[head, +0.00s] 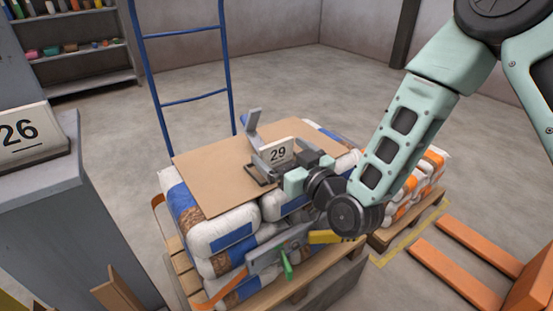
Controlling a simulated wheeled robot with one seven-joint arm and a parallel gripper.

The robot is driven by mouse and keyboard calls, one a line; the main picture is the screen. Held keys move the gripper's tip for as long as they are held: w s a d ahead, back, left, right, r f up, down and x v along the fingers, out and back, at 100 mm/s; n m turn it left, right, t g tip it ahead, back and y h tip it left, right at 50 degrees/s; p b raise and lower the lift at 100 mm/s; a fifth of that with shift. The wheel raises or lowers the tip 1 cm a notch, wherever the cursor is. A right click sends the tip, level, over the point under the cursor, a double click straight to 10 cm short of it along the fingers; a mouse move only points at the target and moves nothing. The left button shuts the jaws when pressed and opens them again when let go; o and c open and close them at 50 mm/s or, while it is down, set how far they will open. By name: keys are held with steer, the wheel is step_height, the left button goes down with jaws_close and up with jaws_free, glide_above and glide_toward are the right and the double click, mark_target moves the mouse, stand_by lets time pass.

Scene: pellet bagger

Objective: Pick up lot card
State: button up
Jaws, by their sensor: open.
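A white card marked 29 (278,153) stands tilted on the brown cardboard sheet (212,184) that covers the stacked bags. My gripper (262,165) reaches in from the right, low over the sheet. It is open, with its fingers close to the card marked 29. Part of the gripper and the card's base overlap in this view, so I cannot tell whether they touch. A second white card marked 26 (18,134) sits on a dark base on the grey cabinet (52,205) at the left.
White and blue bags (222,232) are stacked on a wooden pallet (300,287). A blue hand-truck frame (192,98) stands behind them. Orange-banded bags (432,163) lie at the right, near orange forks (455,272). A green-handled tool (287,264) is at the stack's front.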

steer(key=shift+x, duration=1.4)
steer(key=shift+f, duration=0.15)
steer(key=c, duration=0.9)
